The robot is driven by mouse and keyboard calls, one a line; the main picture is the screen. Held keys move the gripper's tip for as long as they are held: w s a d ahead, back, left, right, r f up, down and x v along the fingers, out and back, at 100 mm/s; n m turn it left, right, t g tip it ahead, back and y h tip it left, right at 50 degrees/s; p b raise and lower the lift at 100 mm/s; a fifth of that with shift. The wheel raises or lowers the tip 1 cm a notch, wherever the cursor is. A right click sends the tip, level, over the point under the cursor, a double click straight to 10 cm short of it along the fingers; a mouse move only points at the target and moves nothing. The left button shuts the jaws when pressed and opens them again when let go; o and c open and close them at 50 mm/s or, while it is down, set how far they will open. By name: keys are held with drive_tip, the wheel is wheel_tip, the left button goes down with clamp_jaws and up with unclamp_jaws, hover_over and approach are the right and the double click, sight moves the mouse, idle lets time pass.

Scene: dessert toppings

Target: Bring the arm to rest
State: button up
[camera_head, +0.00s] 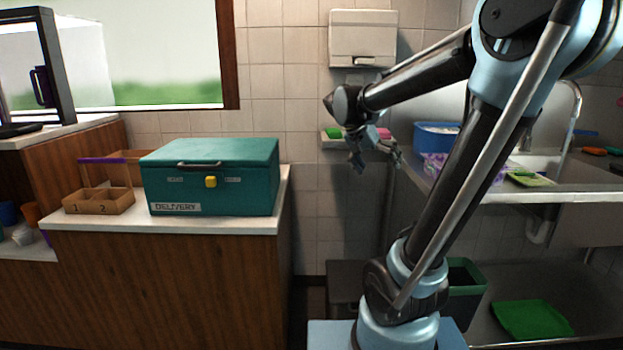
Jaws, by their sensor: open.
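My gripper (376,162) hangs at the end of my raised arm near the middle of the picture, in front of the tiled wall. Its fingers are apart and nothing shows between them. It is clear of the counters on both sides. My arm rises from its base at the lower right, bends at the top right and reaches back left to the gripper.
A teal delivery box (222,180), closed, stands on the left counter (265,219) beside a numbered wooden tray (99,201). A blue tub (437,137) and a sink (546,164) are at right. A green-rimmed bin (468,277) stands behind my arm. A dispenser (362,38) hangs above.

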drive_tip(key=s+a+f+n+y, duration=0.2)
drive_tip(key=s+f+n+y, duration=0.4)
drive_tip(key=s+f, duration=1.2)
drive_tip(key=s+n, duration=0.1)
drive_tip(key=s, duration=0.1)
drive_tip(key=shift+s+f, duration=0.15)
drive_tip(key=shift+s, duration=0.25)
